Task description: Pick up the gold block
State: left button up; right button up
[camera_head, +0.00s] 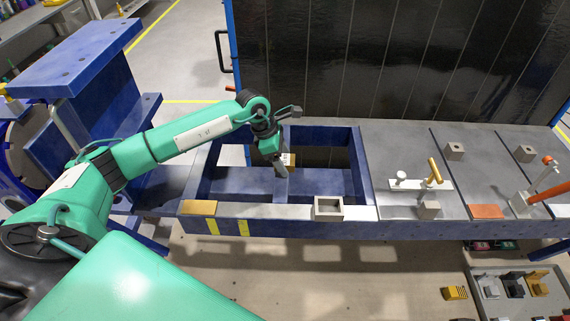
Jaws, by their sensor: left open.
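A small gold-brown block (291,160) shows just beside the lower fingertip of my left gripper (287,138), by the crossbar of the blue frame. The finger partly hides it, and I cannot tell whether they touch. My left gripper is open, its fingers spread apart, one out to the right and one pointing down. Nothing is clearly held in it. A flat gold-tan plate (199,208) lies on the front left corner of the blue frame. My right gripper is not in view.
The blue frame (300,212) has open bays and carries a grey square socket (328,208) in front. To the right, a grey bench holds clamps (433,172) and an orange pad (487,211).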

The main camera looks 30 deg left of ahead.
pick_arm(q)
jog(key=shift+s, duration=0.1)
jog(key=c, duration=1.5)
jog(key=shift+r, duration=0.1)
grip_shut()
